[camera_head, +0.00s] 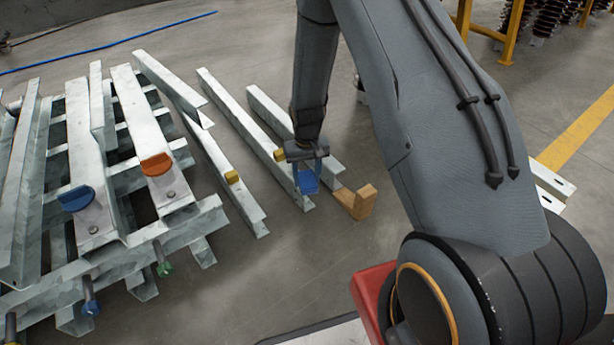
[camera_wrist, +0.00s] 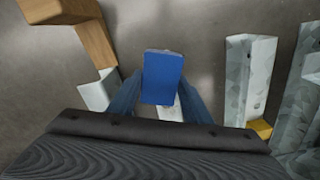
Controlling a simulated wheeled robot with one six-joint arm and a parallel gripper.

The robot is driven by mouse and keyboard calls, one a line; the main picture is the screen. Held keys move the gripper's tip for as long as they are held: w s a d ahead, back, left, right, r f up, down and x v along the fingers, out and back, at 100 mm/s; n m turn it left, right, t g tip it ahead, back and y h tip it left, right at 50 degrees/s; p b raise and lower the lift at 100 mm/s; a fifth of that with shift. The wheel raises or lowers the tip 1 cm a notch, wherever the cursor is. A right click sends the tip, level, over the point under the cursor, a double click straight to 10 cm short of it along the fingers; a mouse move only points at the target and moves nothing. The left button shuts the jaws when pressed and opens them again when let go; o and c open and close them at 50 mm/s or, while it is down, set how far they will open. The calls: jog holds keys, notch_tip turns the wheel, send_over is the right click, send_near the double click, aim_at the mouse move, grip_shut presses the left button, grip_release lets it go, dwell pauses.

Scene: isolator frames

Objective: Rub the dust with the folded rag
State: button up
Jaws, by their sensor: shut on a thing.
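My gripper (camera_head: 306,166) hangs low over the row of metal beams, at the end of my arm. It is shut on a flat blue block-like piece, which looks like the folded rag (camera_head: 308,184). In the wrist view the rag (camera_wrist: 163,76) shows as a smooth blue rectangle between the two blue fingers of my gripper (camera_wrist: 160,98). A pale beam end (camera_wrist: 168,110) shows just below and behind the rag. I cannot tell whether the rag touches it. I cannot make out any dust distinctly in either view.
Galvanized beams (camera_head: 246,118) lie side by side on the grey floor. A wooden angled block (camera_head: 357,201) is close right of my gripper. A stacked metal rack (camera_head: 90,240) with colored clamps fills the left. Open floor (camera_head: 250,280) lies in front.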

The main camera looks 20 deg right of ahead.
aim_at(300, 172)
jog(key=shift+f, duration=0.8)
jog(key=shift+w, duration=0.15)
jog(key=shift+w+a+r+b, duration=0.1)
jog(key=shift+w+a+b, duration=0.2)
jog(key=shift+w, duration=0.55)
jog(key=shift+w+a+r+b, duration=0.1)
jog(key=shift+w+a+b, duration=0.2)
jog(key=shift+w, duration=0.55)
jog(key=shift+w+a+f+b, duration=0.15)
jog(key=shift+w+a+b, duration=0.1)
jog(key=shift+w, duration=0.45)
jog(key=shift+w+a+f+b, duration=0.1)
jog(key=shift+w+a+b, duration=0.1)
jog(key=shift+w, duration=0.45)
jog(key=shift+w+a+b, duration=0.3)
jog(key=shift+w+b, duration=0.05)
jog(key=shift+w, duration=0.55)
jog(key=shift+w+a+b, duration=0.25)
jog(key=shift+w+b, duration=0.05)
jog(key=shift+w, duration=0.55)
jog(key=shift+w+a+r, duration=0.1)
jog(key=shift+w, duration=0.3)
jog(key=shift+w+r, duration=0.1)
jog(key=shift+r, duration=0.05)
jog(key=shift+r, duration=0.1)
